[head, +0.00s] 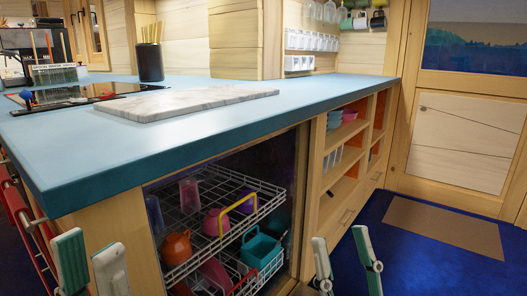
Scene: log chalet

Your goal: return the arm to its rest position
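My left gripper (91,262) is at the lower left of the head view, in front of the cabinet below the counter. Its two pale-and-green fingers stand apart with nothing visible between them. My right gripper (345,255) is at the bottom, right of centre, in front of the drawers and the blue floor. Its two fingers are also apart and nothing shows between them. Only the finger ends of both grippers are in view; the arms behind them are out of the frame.
A blue countertop (300,93) runs across, with a marble board (190,102) and a black utensil cup (150,62) on it. Below, an open dishwasher rack (262,192) holds colourful dishes. Open shelves (342,135) stand to its right. A brown mat (445,228) lies on open blue floor (430,265).

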